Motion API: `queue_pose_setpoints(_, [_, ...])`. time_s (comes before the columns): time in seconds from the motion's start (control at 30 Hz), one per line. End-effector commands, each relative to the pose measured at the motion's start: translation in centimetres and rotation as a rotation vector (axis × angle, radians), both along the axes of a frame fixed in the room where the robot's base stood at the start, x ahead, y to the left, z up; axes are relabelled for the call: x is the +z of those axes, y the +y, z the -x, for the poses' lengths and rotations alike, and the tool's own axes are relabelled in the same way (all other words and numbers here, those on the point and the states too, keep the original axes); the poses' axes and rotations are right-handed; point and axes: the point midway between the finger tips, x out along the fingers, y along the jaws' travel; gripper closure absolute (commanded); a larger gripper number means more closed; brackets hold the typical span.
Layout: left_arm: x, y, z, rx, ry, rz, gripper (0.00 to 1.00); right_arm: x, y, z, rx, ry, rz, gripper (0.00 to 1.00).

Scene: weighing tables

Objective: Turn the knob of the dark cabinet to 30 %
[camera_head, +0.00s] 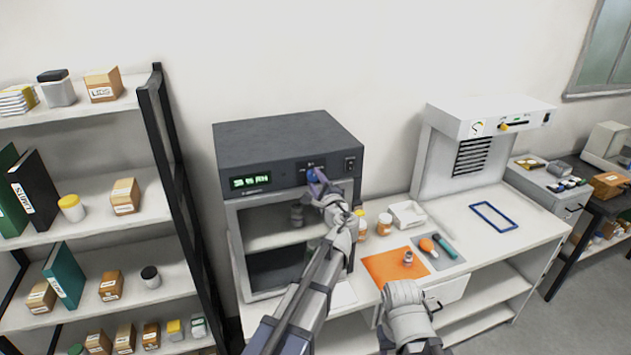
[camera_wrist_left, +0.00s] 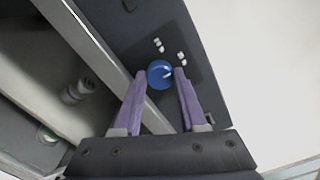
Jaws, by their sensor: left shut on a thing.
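The dark cabinet (camera_head: 285,135) stands on the table against the wall, with a green display (camera_head: 250,182) that seems to read 35 RH. Its blue knob (camera_head: 312,175) is on the front panel, right of the display. In the left wrist view the knob (camera_wrist_left: 160,70) is a round blue disc with a white pointer line. My left gripper (camera_head: 317,183) is at the knob, its purple fingers (camera_wrist_left: 159,82) on either side and shut on it. The gripper partly hides the knob in the head view. My right arm shows at the bottom, but its fingers are not visible.
A dark rocker switch (camera_head: 349,164) sits right of the knob. Below is the cabinet's glazed chamber (camera_head: 270,250). A shelf rack (camera_head: 160,130) stands close on the left. Right are an orange mat (camera_head: 385,268), jars, a white tray (camera_head: 408,213) and a white hooded unit (camera_head: 465,150).

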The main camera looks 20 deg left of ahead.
Motion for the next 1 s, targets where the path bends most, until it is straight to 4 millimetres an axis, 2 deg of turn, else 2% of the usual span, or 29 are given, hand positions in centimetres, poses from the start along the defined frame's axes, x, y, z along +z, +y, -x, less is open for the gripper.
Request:
queue_pose_setpoints(0.23, [-0.03,0.05,0.06,0.001,0.0,0.0,1.0,-0.01,0.0,0.0,0.0,0.0,0.0,0.45])
queue_pose_setpoints(0.27, [-0.03,0.05,0.06,0.001,0.0,0.0,0.56,-0.01,0.0,0.0,0.0,0.0,0.0,0.45])
queue_pose_setpoints(0.5, [-0.02,0.03,0.03,0.001,0.0,0.0,0.29,-0.01,0.0,0.0,0.0,0.0,0.0,0.45])
queue_pose_setpoints(1.0, [-0.04,0.0,0.01,0.0,0.018,-0.024,0.29,-0.01,0.0,0.0,0.0,0.0,0.0,0.45])
